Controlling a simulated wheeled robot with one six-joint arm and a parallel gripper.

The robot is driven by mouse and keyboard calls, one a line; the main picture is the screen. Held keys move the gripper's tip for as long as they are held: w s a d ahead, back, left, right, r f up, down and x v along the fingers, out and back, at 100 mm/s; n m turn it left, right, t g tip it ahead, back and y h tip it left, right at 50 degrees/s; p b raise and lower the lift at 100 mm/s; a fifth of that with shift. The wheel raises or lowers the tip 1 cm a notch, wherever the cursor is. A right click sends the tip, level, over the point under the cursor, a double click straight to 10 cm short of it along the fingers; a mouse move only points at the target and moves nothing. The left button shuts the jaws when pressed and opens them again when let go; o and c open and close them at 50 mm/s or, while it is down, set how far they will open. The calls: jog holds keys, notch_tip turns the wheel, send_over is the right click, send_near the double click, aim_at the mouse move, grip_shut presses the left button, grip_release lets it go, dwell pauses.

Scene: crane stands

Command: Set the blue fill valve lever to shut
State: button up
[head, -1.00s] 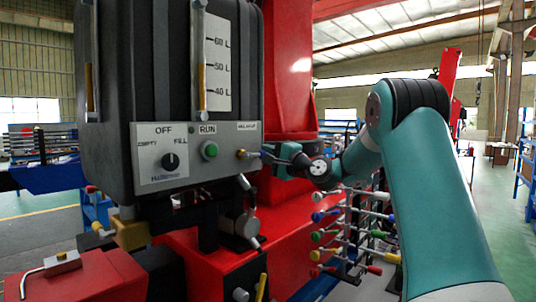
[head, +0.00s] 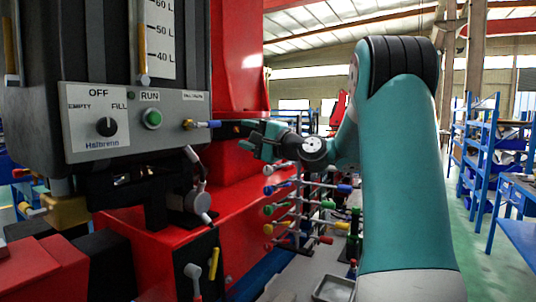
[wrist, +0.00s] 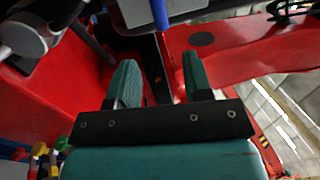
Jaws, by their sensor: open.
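A lever with a brass base and a blue handle (head: 208,124) juts to the right from the front panel of the dark grey tank (head: 60,80), below a small label too small to read. It lies about level in the head view. The tip of a blue handle (wrist: 159,14) also shows at the top of the wrist view. My gripper (head: 248,144) is open and empty, just right of the blue tip and a little lower, apart from it. Its two green fingers (wrist: 160,75) show in the wrist view with nothing between them.
The panel carries a black EMPTY/OFF/FILL knob (head: 106,126) and a green RUN button (head: 152,118). A grey lever (head: 198,195) hangs below. A rack of coloured-tip levers (head: 300,205) stands under my arm. A red column (head: 238,60) rises behind. Blue shelving (head: 482,140) stands at right.

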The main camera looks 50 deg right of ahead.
jog(key=b+v, duration=0.5)
jog(key=v, duration=0.1)
jog(key=shift+s+b, duration=0.2)
jog(key=shift+b, duration=0.1)
jog(key=shift+f, duration=0.1)
jog(key=a+f+n+g+y, duration=0.2)
jog(key=a+f+n+g, duration=0.15)
jog(key=a, duration=0.45)
jog(key=w+a+f+n+g+y, duration=0.1)
jog(key=a+f+n+g, duration=0.25)
jog(key=a, duration=0.45)
jog(key=a+f+n+g+y, duration=0.25)
jog(key=a+f, duration=0.25)
jog(key=a, duration=0.3)
jog(key=s+a+f+n+g+h, duration=0.1)
jog(key=s+a+f+n+g, duration=0.5)
jog(key=a, duration=0.3)
jog(key=s+a+f+n+g+h, duration=0.1)
jog(key=s+f+n+g+h, duration=0.1)
jog(key=s+f+n, duration=0.2)
jog(key=s+a+f+n+g+h, duration=0.1)
jog(key=s+f+n+g+h, duration=0.1)
jog(key=s, duration=0.9)
jog(key=shift+s+a+f+n, duration=0.15)
jog(key=shift+a+f+n, duration=0.2)
jog(key=shift+f+n, duration=0.55)
